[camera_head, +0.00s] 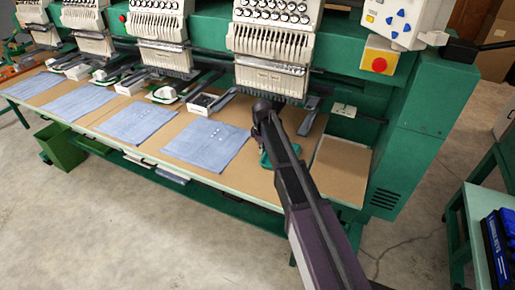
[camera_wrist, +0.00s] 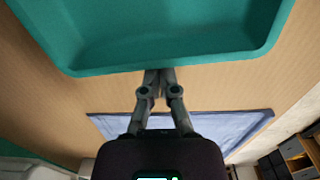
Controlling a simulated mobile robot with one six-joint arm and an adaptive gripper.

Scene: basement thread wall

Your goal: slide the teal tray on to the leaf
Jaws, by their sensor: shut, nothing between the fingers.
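The teal tray (camera_wrist: 165,40) fills the top of the wrist view, its rim and near wall facing my gripper (camera_wrist: 153,76). The gripper is shut and empty, its fingertips right at that wall; touching or just short of it, I cannot tell. In the head view only a small part of the tray (camera_head: 265,160) shows on the tan table, beside my arm, which hides the rest. The leaf (camera_head: 342,172), seemingly the tan panel at the table's right end, lies right of my arm and looks bare. The fingertips are hidden in the head view.
A blue cloth (camera_head: 208,146) lies on the table left of the tray, with several more farther left. Embroidery heads (camera_head: 272,50) hang above the table. A green machine column (camera_head: 425,130) stands right of the leaf. A green bin (camera_head: 60,148) is at the left.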

